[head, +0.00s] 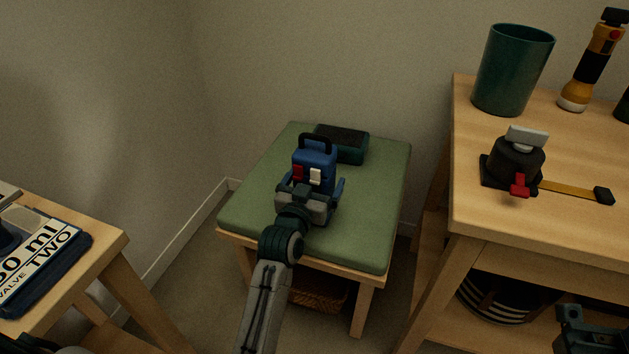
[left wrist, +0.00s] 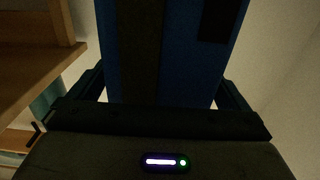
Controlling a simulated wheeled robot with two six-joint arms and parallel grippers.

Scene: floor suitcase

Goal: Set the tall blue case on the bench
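The tall blue case (head: 315,160) has a black top handle, a red latch and a white latch. It is upright over the bench (head: 365,235), which has a green cushion and wooden legs. My left gripper (head: 312,188) is around the case from the near side, one finger along each side, and looks shut on it. In the left wrist view the blue case (left wrist: 190,50) with a dark stripe fills the space between the fingers. The gripper hides the case's lower end, so I cannot tell whether it touches the cushion. My right gripper (head: 590,330) is partly cut off; its opening is unclear.
A dark teal box (head: 350,146) lies on the bench just behind the case. A wooden table (head: 580,225) at right holds a green cup (head: 511,70), a flashlight (head: 592,62) and a black strapped item (head: 516,160). A wicker basket (head: 320,293) sits under the bench. Bare cushion lies left and right.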

